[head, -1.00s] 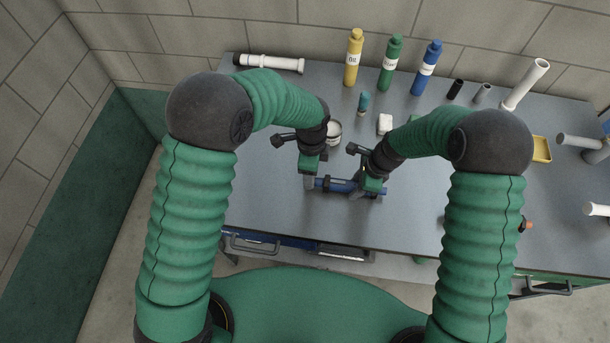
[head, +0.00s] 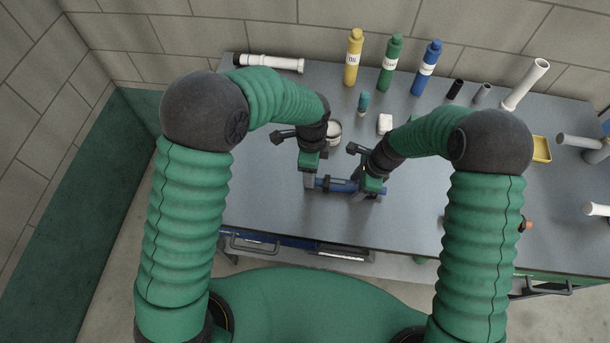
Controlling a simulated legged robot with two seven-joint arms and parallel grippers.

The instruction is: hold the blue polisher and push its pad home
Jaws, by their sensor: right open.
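The blue polisher (head: 340,186) lies on the grey bench top, its long side running left to right. A grey piece, which looks like the pad (head: 310,182), is at its left end. My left gripper (head: 308,174) is right at that end. Its fingers are too small and covered to tell whether they are open or shut. My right gripper (head: 368,191) is open over the right part of the polisher, with its fingers near the blue body. The gripper hides part of the polisher.
Yellow (head: 353,58), green (head: 391,64) and blue (head: 426,68) bottles stand at the back. A white pipe (head: 270,63) lies back left. A white block (head: 385,123), a small teal bottle (head: 363,103) and a round can (head: 334,132) stand behind the polisher. The front bench top is clear.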

